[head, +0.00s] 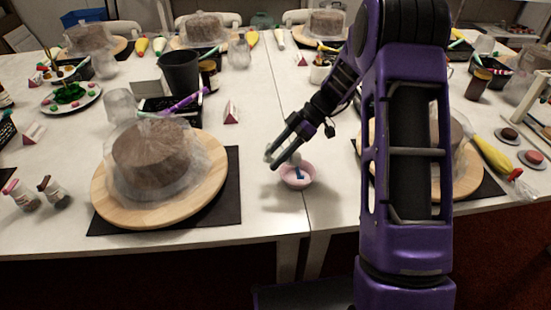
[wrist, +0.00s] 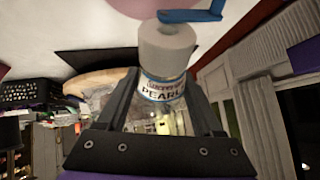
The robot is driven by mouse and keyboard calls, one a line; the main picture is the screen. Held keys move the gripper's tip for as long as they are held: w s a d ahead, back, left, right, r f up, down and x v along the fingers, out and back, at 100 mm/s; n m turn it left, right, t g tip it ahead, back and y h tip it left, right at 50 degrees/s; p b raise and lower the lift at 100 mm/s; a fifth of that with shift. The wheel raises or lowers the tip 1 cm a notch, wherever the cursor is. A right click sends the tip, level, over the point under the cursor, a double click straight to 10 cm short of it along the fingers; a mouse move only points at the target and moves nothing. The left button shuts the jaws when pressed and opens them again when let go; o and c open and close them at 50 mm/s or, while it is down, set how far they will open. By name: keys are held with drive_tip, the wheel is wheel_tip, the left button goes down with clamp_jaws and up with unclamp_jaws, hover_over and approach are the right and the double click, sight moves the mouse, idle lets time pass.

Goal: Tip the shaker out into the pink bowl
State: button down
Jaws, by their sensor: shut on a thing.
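The shaker (wrist: 163,75) has a white cap and a label reading "PEARL". My gripper (wrist: 165,100) is shut on it, one finger on each side. In the wrist view its cap end points toward the pink bowl (wrist: 245,32). I cannot tell whether anything is pouring out.
A covered cake (head: 152,158) on a wooden turntable (head: 204,203) stands left of the bowl. Two small shakers (head: 38,193) are at the far left. A black cup (head: 180,72) stands behind the cake. The table around the bowl is clear.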

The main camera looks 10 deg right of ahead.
drive_tip(key=shift+a+r+b, duration=0.15)
drive_tip(key=shift+a+b, duration=0.25)
drive_tip(key=shift+a, duration=0.1)
drive_tip(key=shift+d+f+b, duration=0.2)
drive_tip(key=shift+d+b, duration=0.15)
drive_tip(key=shift+d, duration=0.2)
drive_tip(key=shift+d+r+y, duration=0.2)
drive_tip(key=shift+r+y, duration=0.2)
drive_tip(key=shift+y, duration=0.3)
drive_tip(key=shift+r, duration=0.15)
drive_tip(key=shift+a+r, duration=0.3)
drive_tip(key=shift+a, duration=0.2)
drive_tip(key=shift+d+f, duration=0.3)
drive_tip(key=shift+d, duration=0.2)
drive_tip(key=shift+y, duration=0.3)
